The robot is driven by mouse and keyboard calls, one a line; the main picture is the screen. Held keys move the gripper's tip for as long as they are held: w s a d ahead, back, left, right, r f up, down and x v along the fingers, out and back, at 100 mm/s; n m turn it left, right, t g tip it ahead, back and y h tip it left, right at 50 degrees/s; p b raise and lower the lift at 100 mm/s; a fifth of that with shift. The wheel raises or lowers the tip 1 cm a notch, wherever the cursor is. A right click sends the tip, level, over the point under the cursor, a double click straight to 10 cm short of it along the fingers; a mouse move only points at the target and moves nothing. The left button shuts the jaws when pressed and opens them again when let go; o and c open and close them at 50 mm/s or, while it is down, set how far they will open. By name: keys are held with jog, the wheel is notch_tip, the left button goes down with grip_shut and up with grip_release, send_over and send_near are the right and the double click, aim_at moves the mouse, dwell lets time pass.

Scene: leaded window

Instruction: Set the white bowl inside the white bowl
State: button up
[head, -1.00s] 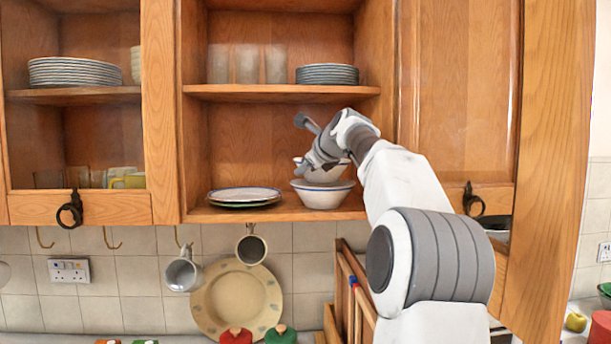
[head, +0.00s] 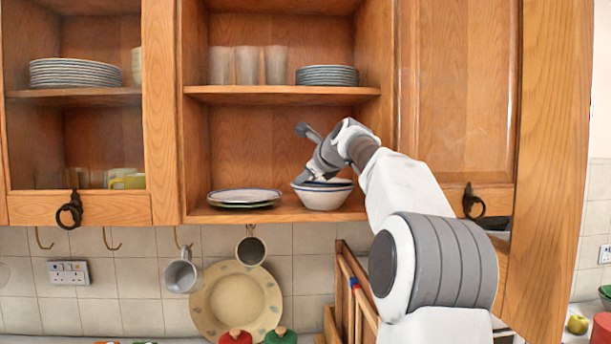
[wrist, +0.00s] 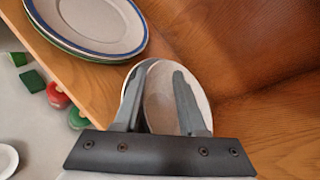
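Two white bowls with blue rims are nested on the cabinet's lower shelf. The lower bowl (head: 322,200) stands upright on the shelf, and the upper bowl (head: 328,184) sits inside it with its rim just above. My gripper (head: 303,179) is at the bowls' left rim. In the wrist view, my gripper's fingers (wrist: 165,68) are apart, with white bowl surface (wrist: 162,105) showing between them. The fingers hide part of the bowls, and the contact between the bowls is hidden.
Stacked blue-rimmed plates (head: 245,196) lie just left of the bowls. The upper shelf (head: 280,91) above holds glasses (head: 248,65) and a plate stack (head: 327,75). A wooden cabinet door (head: 462,90) is to the right. Mugs hang below the cabinet.

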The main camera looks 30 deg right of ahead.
jog(key=shift+o, duration=0.5)
jog(key=shift+r, duration=0.15)
jog(key=shift+r+p, duration=0.3)
jog(key=shift+p, duration=0.05)
jog(key=shift+s+r, duration=0.2)
jog(key=shift+r, duration=0.15)
jog(key=b+v, duration=0.2)
jog(key=v, duration=0.9)
jog(key=shift+s, duration=0.25)
jog(key=shift+r, duration=0.1)
